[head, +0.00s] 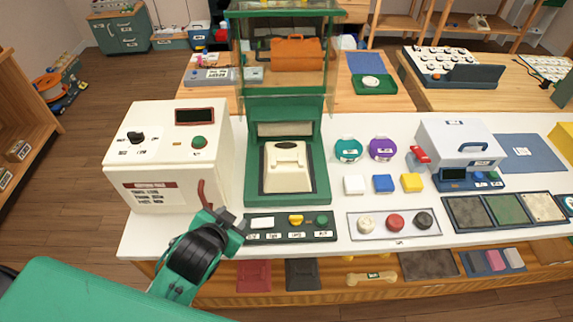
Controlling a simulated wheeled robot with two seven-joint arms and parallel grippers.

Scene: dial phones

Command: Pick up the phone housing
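A cream phone housing (287,168) sits in the green press-like fixture (252,186) at the middle of the white table. Its raised cradle part faces up, and the fixture's frame surrounds it. My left gripper (233,221) comes in from the lower left. It is low at the table's front edge, left of the control strip and apart from the housing. Its black body hides its fingers' inner sides, so I cannot tell whether it is open. My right gripper is not in view.
A white machine (167,154) with a red lever stands left of the fixture. A control strip (291,235) lies in front of it. Round teal and purple pieces, coloured blocks and a button tray (394,238) are to the right. A handset (371,278) lies on the lower shelf.

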